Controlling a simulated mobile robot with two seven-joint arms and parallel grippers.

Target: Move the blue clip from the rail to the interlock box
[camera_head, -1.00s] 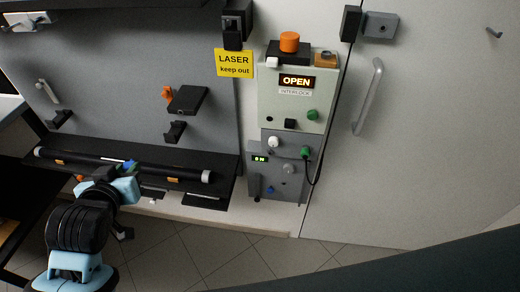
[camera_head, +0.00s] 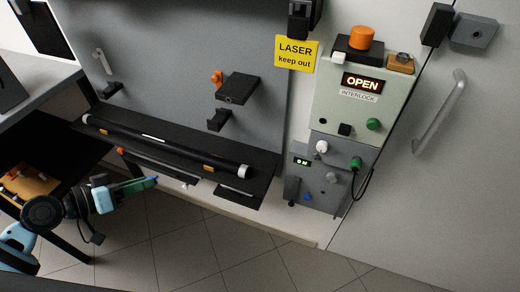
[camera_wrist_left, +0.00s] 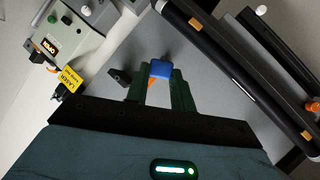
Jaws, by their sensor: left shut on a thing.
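My left gripper (camera_head: 150,182) is shut on the blue clip (camera_wrist_left: 160,69), which sits between the dark green fingertips in the left wrist view, with a bit of orange below it. In the head view the clip is only a small blue spot at the fingertips. The gripper is in front of and below the rail (camera_head: 166,148), a long black bar with pale end caps, and apart from it in the head view. The pale green interlock box (camera_head: 338,112) is on the wall to the right, with a lit OPEN sign. My right gripper is out of view.
A grey control unit (camera_head: 325,155) with knobs and a cable is below the interlock box. A yellow laser sign (camera_head: 296,54) is left of it. Black brackets (camera_head: 237,88) stick out of the grey panel. A door handle (camera_head: 440,110) is at right. The floor in front is clear.

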